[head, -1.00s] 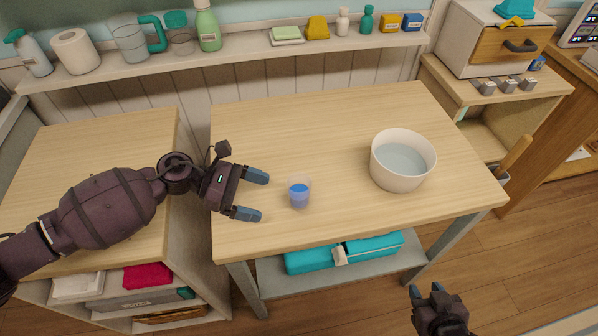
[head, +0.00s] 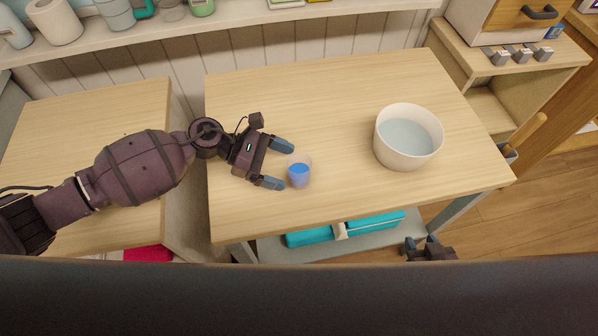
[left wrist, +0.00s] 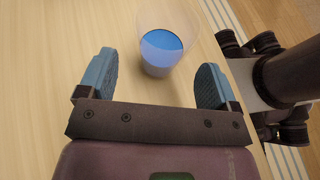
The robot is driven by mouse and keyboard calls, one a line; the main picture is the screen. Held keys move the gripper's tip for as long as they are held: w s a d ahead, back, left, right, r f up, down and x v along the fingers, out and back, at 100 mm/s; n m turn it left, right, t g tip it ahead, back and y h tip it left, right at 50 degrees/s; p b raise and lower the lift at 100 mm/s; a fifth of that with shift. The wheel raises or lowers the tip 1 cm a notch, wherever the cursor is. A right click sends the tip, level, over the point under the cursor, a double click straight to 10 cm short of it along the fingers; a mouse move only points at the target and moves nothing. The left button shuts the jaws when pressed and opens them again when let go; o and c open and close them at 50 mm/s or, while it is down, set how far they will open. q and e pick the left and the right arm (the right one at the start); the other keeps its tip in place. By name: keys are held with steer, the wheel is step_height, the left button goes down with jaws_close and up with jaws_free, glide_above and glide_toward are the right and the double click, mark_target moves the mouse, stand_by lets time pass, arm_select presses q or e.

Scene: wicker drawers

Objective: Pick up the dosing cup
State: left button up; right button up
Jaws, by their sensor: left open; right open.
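The dosing cup (head: 299,173) is a small clear cup with blue liquid in it, upright on the wooden table (head: 290,85). My left gripper (head: 279,165) is open just to the left of the cup, its fingers pointing at it. In the left wrist view the cup (left wrist: 164,45) stands ahead of the gap between the two blue fingertips (left wrist: 155,78), slightly beyond them. My right gripper (head: 428,245) is below the table's front edge, partly hidden by a dark part at the bottom, and holds nothing that I can see.
A white bowl of water (head: 407,140) stands on the table to the right of the cup. A turquoise bundle (head: 345,229) lies on the shelf under the table. A wall shelf (head: 230,28) with bottles and cups runs along the back. The table's middle is clear.

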mark_target(298, 171)
arm_select(q)
steer(key=x, duration=0.3)
steer(key=shift+d, duration=0.3)
steer(key=shift+s+d+f, duration=0.1)
steer(key=shift+d+f, duration=0.05)
steer(key=shift+d, duration=0.15)
steer(key=c, duration=1.1)
steer(key=shift+o, duration=0.2)
